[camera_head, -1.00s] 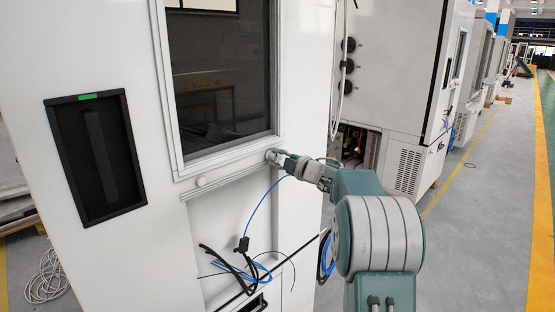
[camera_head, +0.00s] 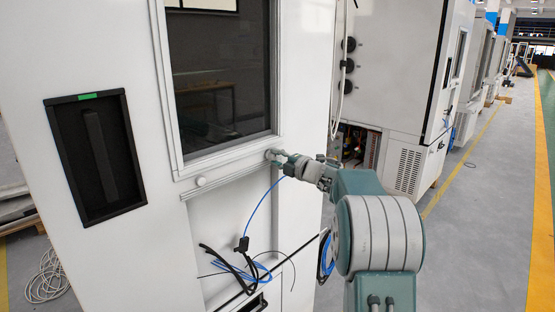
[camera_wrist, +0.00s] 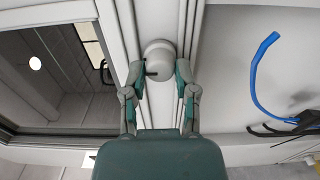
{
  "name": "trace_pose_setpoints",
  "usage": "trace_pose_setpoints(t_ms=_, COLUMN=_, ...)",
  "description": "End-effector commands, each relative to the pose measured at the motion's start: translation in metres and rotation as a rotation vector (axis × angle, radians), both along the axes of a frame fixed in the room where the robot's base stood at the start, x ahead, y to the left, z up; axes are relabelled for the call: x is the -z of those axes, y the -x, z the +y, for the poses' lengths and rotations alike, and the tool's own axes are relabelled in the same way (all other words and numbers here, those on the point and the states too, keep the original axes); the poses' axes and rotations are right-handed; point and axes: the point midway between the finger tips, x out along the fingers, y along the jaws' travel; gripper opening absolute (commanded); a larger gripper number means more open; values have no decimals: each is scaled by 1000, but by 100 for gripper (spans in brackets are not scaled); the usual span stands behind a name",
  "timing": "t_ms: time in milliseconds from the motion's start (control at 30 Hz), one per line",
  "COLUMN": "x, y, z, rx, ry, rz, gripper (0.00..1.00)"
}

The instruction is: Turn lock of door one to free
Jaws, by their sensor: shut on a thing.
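The white door (camera_head: 230,245) of the chamber stands at the left in the head view, with a dark window (camera_head: 220,75). A round light-grey lock knob (camera_wrist: 158,60) sits on the frame below the window, at its right corner; in the head view it is mostly hidden by my gripper (camera_head: 277,157). In the wrist view my gripper (camera_wrist: 159,72) has one finger on each side of the knob and is shut on it. A dark mark shows on the knob's face.
A black recessed handle (camera_head: 98,155) with a green mark is on the left of the door. Blue and black cables (camera_head: 245,262) hang below the knob; a blue cable (camera_wrist: 262,75) shows beside my gripper. Another cabinet (camera_head: 395,90) stands behind. The floor at right is clear.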

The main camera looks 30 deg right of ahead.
Motion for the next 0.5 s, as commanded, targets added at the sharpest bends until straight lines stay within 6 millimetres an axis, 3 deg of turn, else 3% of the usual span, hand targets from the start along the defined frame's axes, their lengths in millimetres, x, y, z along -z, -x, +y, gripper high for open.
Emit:
trace_pose_setpoints(t_ms=200, x=6, y=0, z=1, rx=-4, ry=0, rz=12, gripper=0)
trace_pose_setpoints(t_ms=233, x=6, y=0, z=1, rx=-4, ry=0, rz=12, gripper=42)
trace_pose_setpoints(t_ms=300, x=7, y=0, z=1, rx=-4, ry=0, rz=12, gripper=72)
trace_pose_setpoints(t_ms=500, x=4, y=0, z=1, rx=-2, ry=-1, rz=7, gripper=72)
